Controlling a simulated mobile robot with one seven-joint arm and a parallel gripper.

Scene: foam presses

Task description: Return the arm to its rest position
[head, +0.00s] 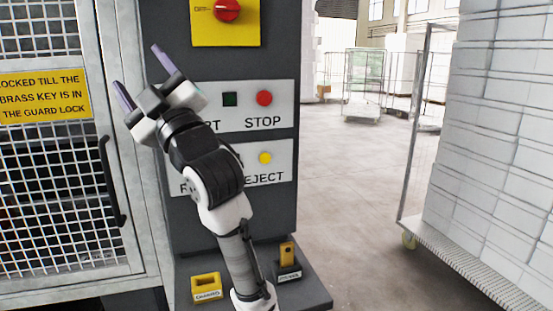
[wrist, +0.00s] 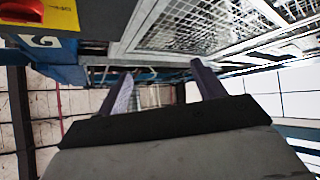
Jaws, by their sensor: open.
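My gripper (head: 141,75) is raised in front of the dark control column (head: 240,58), near its left edge by the mesh guard door. Its two purple-grey fingers are spread apart with nothing between them. In the wrist view the open fingers (wrist: 157,90) point toward the cage and the background. My arm rises from the bottom of the head view and bends at the elbow. It covers part of the START label and part of the lower button panel (head: 282,187).
The mesh guard door (head: 45,150) has a black handle (head: 112,180). The column carries a red knob (head: 227,10), a red STOP button (head: 264,98) and a yellow button (head: 265,158). A loaded cart (head: 490,140) stands right; floor between is clear.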

